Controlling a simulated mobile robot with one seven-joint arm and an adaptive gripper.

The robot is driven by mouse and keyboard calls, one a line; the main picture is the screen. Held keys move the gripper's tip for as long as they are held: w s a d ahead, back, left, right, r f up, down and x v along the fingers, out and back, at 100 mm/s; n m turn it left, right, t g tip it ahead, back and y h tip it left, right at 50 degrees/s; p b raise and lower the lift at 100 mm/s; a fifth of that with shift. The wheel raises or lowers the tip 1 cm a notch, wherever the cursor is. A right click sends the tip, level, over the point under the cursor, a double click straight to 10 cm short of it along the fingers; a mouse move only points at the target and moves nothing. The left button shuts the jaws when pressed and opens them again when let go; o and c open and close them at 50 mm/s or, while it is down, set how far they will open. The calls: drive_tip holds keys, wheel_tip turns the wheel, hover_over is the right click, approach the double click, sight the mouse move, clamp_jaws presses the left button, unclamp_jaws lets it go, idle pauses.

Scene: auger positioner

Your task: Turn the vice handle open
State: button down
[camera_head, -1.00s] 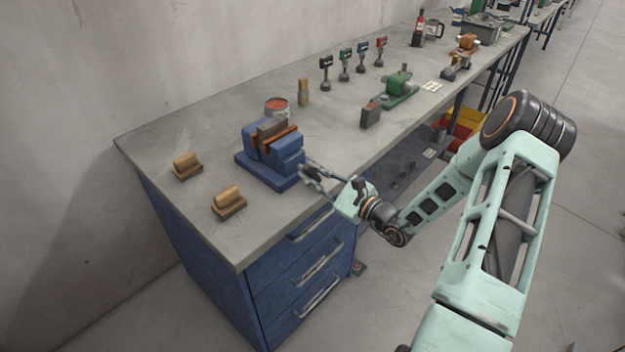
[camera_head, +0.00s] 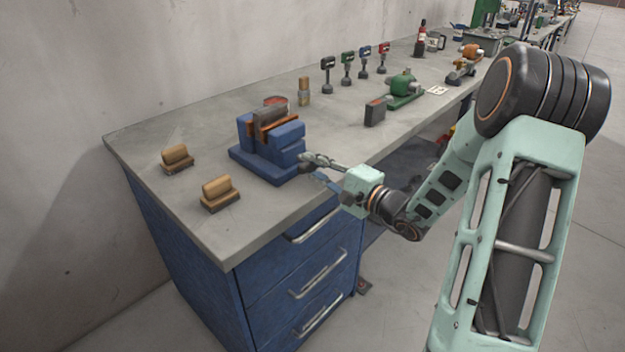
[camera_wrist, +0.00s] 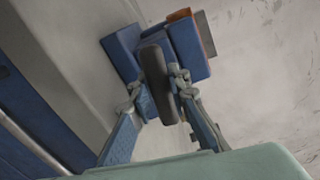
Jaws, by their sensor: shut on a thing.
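The blue vice (camera_head: 270,150) stands on the workbench near its front edge. It has orange-brown jaws with a grey block between them. In the wrist view the vice (camera_wrist: 190,48) is at the top centre. Its dark, bar-shaped handle (camera_wrist: 157,85) stands out toward me between my two fingers. My gripper (camera_head: 315,168) is at the vice's right front side in the head view, where it hides the handle. In the wrist view my gripper (camera_wrist: 156,92) is shut on the handle, with one finger on each side.
Two wooden-topped blocks (camera_head: 177,158) (camera_head: 218,192) lie left of the vice on the workbench (camera_head: 150,140). A red-topped can (camera_head: 276,103) and a wooden-handled brush (camera_head: 304,92) stand behind it. Blue drawers (camera_head: 300,270) with bar handles are below my gripper.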

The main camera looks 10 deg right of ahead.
drive_tip(key=shift+f+n+b, duration=0.2)
drive_tip(key=shift+n+b, duration=0.6)
drive_tip(key=shift+b, duration=0.45)
drive_tip(key=shift+r, duration=0.15)
drive_tip(key=c, duration=1.8)
unclamp_jaws()
drive_tip(key=shift+s+d, duration=0.1)
drive_tip(key=v, duration=1.1)
drive_tip(key=shift+s+d, duration=0.2)
drive_tip(key=shift+s, duration=0.15)
drive_tip(key=shift+a, duration=0.1)
